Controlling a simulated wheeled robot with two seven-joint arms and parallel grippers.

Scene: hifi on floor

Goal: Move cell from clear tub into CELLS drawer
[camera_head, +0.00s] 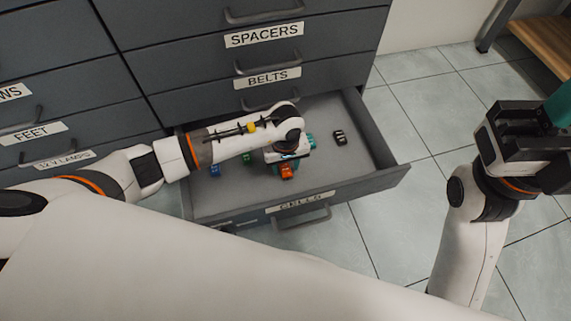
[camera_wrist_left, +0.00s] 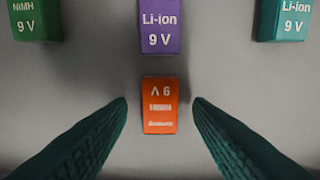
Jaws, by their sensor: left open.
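The CELLS drawer (camera_head: 350,188) is pulled open, its label on the front. An orange cell (camera_wrist_left: 160,105) lies on the drawer floor between the fingers of my left gripper (camera_wrist_left: 160,100), with a gap on both sides. The gripper is open and points down into the drawer. In the head view the orange cell (camera_head: 288,173) shows just below the wrist. My right gripper (camera_head: 545,115) is at the right edge, outside the drawer, its fingers largely cut off. No clear tub is in view.
Other cells lie in the drawer: blue (camera_head: 214,170), green (camera_head: 247,158), teal (camera_head: 310,141), black (camera_head: 340,137) and purple (camera_wrist_left: 160,28). Closed drawers labelled BELTS (camera_head: 272,78) and SPACERS (camera_head: 264,35) are above. The drawer's right part has free floor. A wooden shelf (camera_head: 545,40) stands top right.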

